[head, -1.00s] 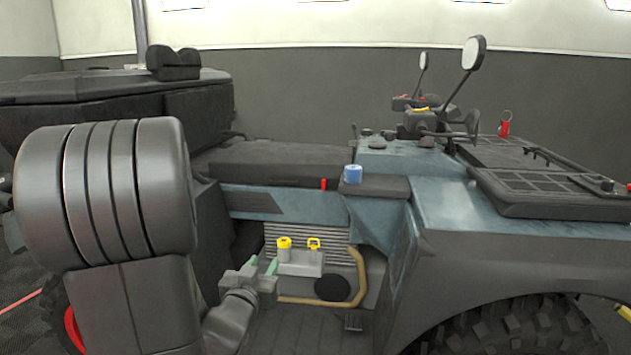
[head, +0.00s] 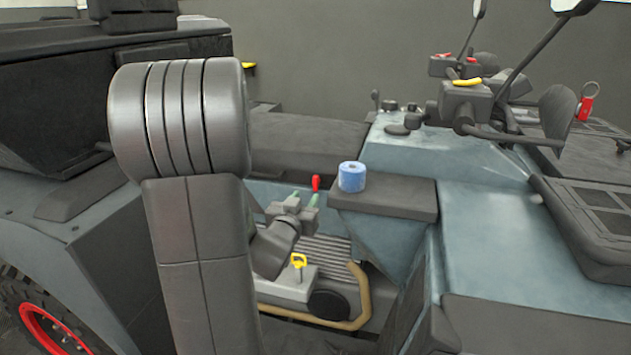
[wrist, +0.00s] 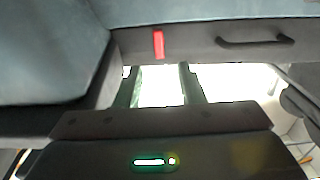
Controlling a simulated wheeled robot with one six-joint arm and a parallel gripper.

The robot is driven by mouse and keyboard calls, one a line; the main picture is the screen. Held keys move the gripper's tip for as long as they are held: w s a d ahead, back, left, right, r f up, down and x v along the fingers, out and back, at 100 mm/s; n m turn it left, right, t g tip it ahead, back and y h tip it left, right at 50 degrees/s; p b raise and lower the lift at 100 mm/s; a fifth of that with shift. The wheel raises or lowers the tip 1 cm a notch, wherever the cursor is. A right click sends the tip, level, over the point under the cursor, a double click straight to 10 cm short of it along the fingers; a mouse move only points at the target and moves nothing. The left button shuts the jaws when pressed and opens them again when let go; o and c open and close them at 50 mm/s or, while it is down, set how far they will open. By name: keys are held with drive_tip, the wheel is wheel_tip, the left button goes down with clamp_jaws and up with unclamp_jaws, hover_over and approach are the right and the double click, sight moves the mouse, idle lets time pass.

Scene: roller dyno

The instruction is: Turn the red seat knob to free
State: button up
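The red seat knob (head: 316,183) stands upright at the seat's side edge, just left of the blue roll in the head view. In the wrist view it is a short red bar (wrist: 158,44) on a dark panel, ahead of the fingers. My gripper (head: 305,197) is just below and left of the knob in the head view. In the wrist view its two greenish fingers (wrist: 160,82) are spread apart with nothing between them. The knob lies beyond the fingertips, roughly in line with the gap; I cannot tell the exact distance.
A blue roll (head: 352,176) sits on a dark ledge (head: 398,199) right of the knob. A yellow-topped fitting (head: 298,262) and a tan bent tube (head: 359,300) lie below. A dark handle (wrist: 254,41) is right of the knob in the wrist view.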

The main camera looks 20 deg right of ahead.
sight(315, 182)
drive_tip(key=x, duration=0.8)
drive_tip(key=shift+w+d, duration=0.2)
drive_tip(key=shift+d, duration=0.05)
drive_tip(key=shift+c, duration=0.2)
clamp_jaws()
